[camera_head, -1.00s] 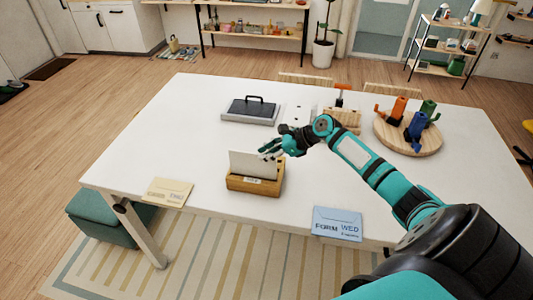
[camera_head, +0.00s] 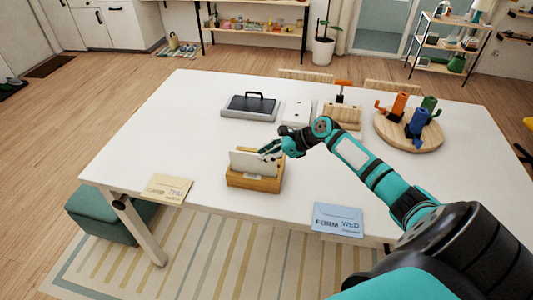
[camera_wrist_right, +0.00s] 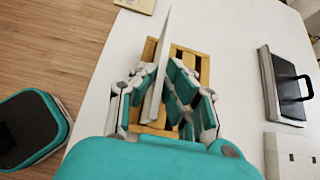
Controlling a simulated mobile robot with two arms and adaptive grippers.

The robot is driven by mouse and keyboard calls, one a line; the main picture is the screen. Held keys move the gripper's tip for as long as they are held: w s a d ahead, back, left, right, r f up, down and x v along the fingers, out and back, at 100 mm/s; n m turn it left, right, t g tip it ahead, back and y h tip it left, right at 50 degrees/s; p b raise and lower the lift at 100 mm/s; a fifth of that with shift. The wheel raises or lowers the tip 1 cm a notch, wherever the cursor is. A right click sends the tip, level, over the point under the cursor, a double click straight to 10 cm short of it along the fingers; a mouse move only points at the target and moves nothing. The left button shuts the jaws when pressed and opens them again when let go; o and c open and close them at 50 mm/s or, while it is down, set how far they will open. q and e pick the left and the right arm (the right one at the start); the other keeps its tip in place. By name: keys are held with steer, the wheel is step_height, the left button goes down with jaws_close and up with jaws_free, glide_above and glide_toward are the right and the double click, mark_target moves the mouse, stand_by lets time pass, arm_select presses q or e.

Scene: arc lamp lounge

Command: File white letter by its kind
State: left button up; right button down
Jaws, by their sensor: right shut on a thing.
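The white letter (camera_head: 247,162) stands upright at the wooden letter rack (camera_head: 254,183) near the table's front, its lower edge hidden behind the rack's front. My right gripper (camera_head: 270,153) is shut on the letter's right end, just above the rack. In the right wrist view the letter (camera_wrist_right: 159,62) is edge-on between the fingers, over the slotted rack (camera_wrist_right: 190,58). I cannot tell if it touches the rack's bottom. A cream envelope marked CARD THU (camera_head: 167,188) lies left of the rack, and a blue envelope marked FORM WED (camera_head: 338,219) lies to its right. My left gripper is out of view.
A grey case with a black handle (camera_head: 250,107) lies behind the rack. A white box (camera_head: 297,112) and a wooden block holder (camera_head: 342,113) stand beside it. A round wooden board (camera_head: 408,137) with coloured pieces is at the right. The table's left side (camera_head: 160,130) is clear.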

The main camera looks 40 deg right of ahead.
steer(key=shift+f, duration=0.2)
steer(key=c, duration=1.3)
jaws_free()
steer(key=shift+c, duration=0.2)
